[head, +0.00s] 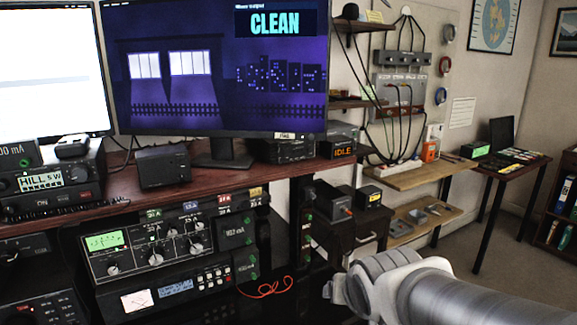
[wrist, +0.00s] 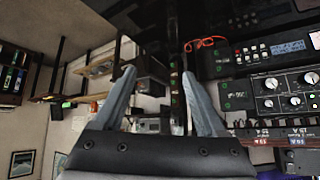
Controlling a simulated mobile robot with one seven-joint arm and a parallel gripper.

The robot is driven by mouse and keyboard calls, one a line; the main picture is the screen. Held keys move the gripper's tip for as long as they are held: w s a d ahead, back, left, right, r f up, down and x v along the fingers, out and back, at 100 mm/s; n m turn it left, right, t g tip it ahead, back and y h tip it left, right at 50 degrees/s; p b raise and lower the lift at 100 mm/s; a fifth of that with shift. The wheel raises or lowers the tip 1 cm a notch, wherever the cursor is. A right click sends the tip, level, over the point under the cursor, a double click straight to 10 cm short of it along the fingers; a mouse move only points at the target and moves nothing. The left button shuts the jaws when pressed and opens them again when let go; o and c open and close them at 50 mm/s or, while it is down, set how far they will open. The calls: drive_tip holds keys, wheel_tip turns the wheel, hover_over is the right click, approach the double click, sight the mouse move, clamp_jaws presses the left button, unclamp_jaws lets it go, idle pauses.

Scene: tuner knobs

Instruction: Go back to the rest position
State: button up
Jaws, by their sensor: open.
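In the head view, my gripper and forearm (head: 352,294) reach in from the lower right, in front of the rack. In the wrist view, my gripper (wrist: 157,82) has its two grey fingers spread apart with nothing between them. The tuner panel (head: 150,245) with several silver knobs, a green-lit meter and small toggles sits under the desk shelf at the left.
A monitor (head: 215,70) reading CLEAN stands on the wooden desk (head: 230,172). Black boxes (head: 330,200) stand behind my arm. Wall shelves (head: 425,175) and a side table (head: 500,172) stand at the right. Floor shows between them.

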drive_tip(key=s+d+r+n+g, duration=0.1)
drive_tip(key=s+d+r, duration=0.1)
drive_tip(key=s, duration=0.5)
drive_tip(key=s+d+r+g, duration=0.1)
drive_tip(key=s+d+g, duration=0.1)
drive_tip(key=s, duration=0.4)
wheel_tip(320, 180, up, 15)
drive_tip(key=p, duration=1.4)
drive_tip(key=shift+f+p, duration=0.15)
drive_tip(key=shift+p, duration=0.2)
drive_tip(key=shift+a+f, duration=0.1)
